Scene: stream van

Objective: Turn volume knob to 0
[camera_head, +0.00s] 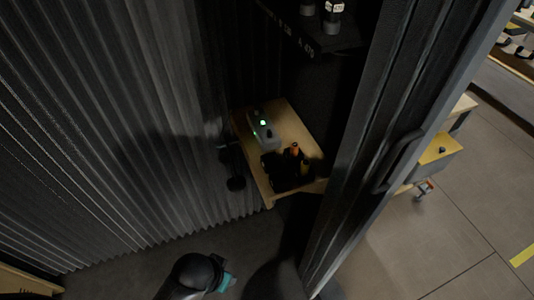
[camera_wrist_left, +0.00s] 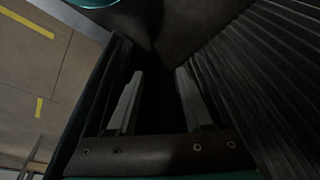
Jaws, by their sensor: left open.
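A small grey device (camera_head: 262,131) with a green light stands on a wooden shelf or table (camera_head: 284,113) inside the dark curtained space. It may carry the volume knob, but no knob can be told apart at this size. My left gripper shows only in the left wrist view (camera_wrist_left: 155,105), with its two fingers apart and nothing between them. In the head view a dark arm part with a teal band shows at the bottom, away from the device. My right gripper is not in view.
A black object with an orange-topped item (camera_head: 295,150) sits beside the device. A ribbed dark wall (camera_head: 120,130) lies left; a ribbed panel with a handle (camera_head: 398,160) stands right. A dark shelf (camera_head: 315,35) hangs above. A yellow-topped cart (camera_head: 440,148) stands outside on open floor.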

